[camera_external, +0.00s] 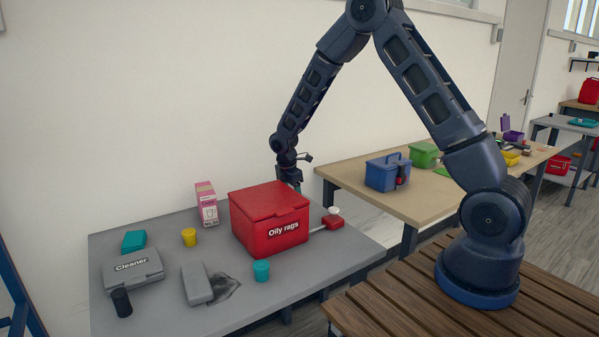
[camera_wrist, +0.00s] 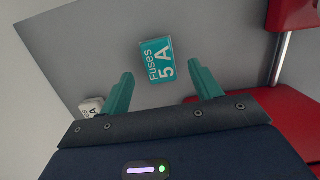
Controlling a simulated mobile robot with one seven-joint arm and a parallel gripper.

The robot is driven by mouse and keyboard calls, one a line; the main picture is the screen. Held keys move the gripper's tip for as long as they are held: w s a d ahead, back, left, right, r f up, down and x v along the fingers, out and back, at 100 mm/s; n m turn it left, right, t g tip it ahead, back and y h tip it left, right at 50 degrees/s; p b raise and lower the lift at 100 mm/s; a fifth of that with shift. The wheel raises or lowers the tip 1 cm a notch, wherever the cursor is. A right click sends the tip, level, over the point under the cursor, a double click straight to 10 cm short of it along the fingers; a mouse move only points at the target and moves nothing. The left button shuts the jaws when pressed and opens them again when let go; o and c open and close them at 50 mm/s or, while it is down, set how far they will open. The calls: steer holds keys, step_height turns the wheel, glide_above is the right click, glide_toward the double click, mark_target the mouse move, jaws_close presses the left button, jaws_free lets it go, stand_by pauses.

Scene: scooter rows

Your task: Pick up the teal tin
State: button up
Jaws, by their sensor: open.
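A teal tin (camera_wrist: 157,60) marked "Fuses 5 A" lies on the grey table (camera_wrist: 100,45) in the wrist view. My gripper (camera_wrist: 162,72) is open, with one teal finger on each side of the tin's near end in the picture. I cannot tell how far above it the fingertips are, and nothing is held. In the external view my gripper (camera_external: 292,182) points down behind the red "Oily rags" box (camera_external: 268,232), which hides the table there; I do not see this tin in that view.
The red box stands close to my gripper. A white item (camera_wrist: 91,107) lies left of the tin. A red part with a rod (camera_external: 333,221) lies right of the box. A teal block (camera_external: 133,240), teal cup (camera_external: 261,271), yellow cup (camera_external: 189,237) and grey "Cleaner" case (camera_external: 134,272) stand farther off.

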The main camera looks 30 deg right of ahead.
steer(key=f, duration=0.3)
steer(key=shift+d+f, duration=0.2)
steer(key=shift+d, duration=0.1)
steer(key=shift+c, duration=0.4)
steer(key=c, duration=1)
